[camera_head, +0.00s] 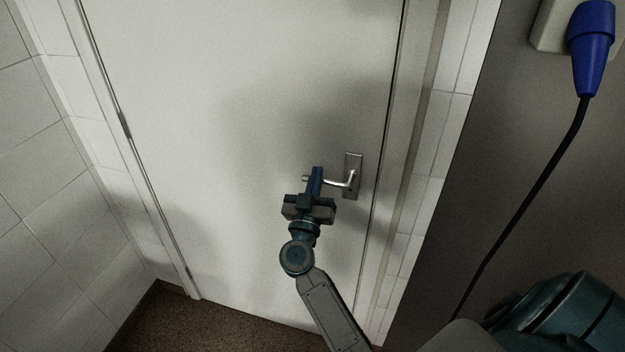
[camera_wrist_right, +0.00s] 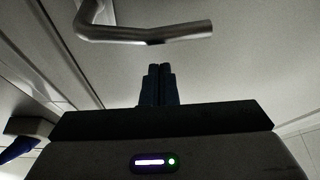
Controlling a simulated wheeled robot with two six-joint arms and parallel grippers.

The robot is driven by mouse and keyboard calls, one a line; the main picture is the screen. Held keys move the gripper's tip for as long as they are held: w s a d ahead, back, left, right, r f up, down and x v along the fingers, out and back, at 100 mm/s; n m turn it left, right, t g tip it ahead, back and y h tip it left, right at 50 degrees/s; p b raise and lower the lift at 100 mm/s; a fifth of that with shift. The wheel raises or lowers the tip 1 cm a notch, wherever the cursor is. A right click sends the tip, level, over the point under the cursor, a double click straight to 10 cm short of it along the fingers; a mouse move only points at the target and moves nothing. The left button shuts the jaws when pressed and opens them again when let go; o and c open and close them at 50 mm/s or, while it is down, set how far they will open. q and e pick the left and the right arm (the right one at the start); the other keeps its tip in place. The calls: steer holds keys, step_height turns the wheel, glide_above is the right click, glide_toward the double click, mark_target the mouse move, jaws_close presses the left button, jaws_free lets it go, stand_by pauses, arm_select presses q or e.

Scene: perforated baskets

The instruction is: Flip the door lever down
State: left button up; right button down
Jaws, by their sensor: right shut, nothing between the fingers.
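The door lever (camera_head: 341,184) is a silver handle on a metal plate (camera_head: 354,163) near the right edge of the white door (camera_head: 230,120). Its bar points left and looks about level. In the right wrist view the lever (camera_wrist_right: 150,35) crosses the top of the picture, in front of the fingertips. My right gripper (camera_head: 316,172) is shut and empty, and in the head view it overlaps the lever's free end. In the right wrist view its fingers (camera_wrist_right: 158,70) are together, with a visible gap to the lever. My left gripper is not in view.
A blue plug (camera_head: 591,50) with a hanging black cable (camera_head: 530,205) is on the dark panel at the right. Tiled wall (camera_head: 50,150) stands left of the door. Brown floor (camera_head: 200,325) lies below.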

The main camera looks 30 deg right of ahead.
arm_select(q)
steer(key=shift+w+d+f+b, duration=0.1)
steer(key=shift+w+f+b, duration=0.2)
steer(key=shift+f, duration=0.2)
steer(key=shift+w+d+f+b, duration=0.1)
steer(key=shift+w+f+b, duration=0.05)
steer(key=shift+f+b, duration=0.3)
